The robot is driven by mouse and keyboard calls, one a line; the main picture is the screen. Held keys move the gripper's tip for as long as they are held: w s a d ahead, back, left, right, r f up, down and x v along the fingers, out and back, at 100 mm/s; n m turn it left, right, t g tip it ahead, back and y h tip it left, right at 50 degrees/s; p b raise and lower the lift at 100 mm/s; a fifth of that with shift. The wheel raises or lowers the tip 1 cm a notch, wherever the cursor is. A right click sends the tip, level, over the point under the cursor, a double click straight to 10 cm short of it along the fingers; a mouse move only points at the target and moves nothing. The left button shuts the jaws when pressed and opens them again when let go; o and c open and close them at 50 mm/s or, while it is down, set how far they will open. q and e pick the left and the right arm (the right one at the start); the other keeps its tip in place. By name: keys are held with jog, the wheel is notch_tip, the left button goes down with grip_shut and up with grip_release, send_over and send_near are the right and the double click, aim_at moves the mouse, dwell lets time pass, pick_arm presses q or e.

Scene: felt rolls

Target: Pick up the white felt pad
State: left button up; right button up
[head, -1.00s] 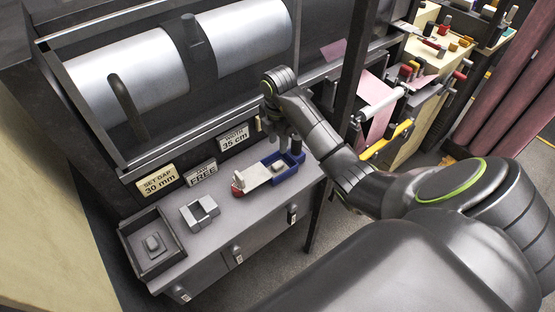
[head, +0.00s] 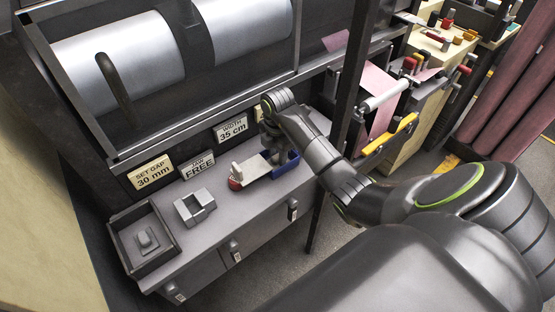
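A small caliper-like holder (head: 256,171) with a pale bed, a red end and a blue end lies on the grey cabinet top. I cannot clearly make out the white felt pad; a small pale piece on the holder's bed, seen a second ago, is now hidden behind my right gripper. My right gripper (head: 275,155) points down over the holder, close to its blue end. Its fingers are dark and small, and I cannot tell whether they are open or shut on something. My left gripper is not in view.
A dark open tray (head: 170,262) holding a grey block (head: 146,240) and a grey notched block (head: 195,207) stand to the left on the cabinet. Large rollers (head: 120,65) in a dark frame rise behind. A dark upright post (head: 345,100) stands right of my gripper.

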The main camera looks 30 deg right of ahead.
aim_at(277, 156)
jog(key=shift+f, duration=0.1)
jog(key=shift+c, duration=0.3)
grip_shut()
jog(key=shift+r, duration=0.45)
notch_tip(277, 156, up, 4)
jog(key=shift+f+p, duration=0.1)
jog(key=shift+p, duration=0.2)
notch_tip(277, 156, up, 4)
jog(key=p, duration=0.3)
jog(key=shift+f, duration=0.15)
jog(key=shift+r+p, duration=0.8)
jog(key=shift+p, duration=0.15)
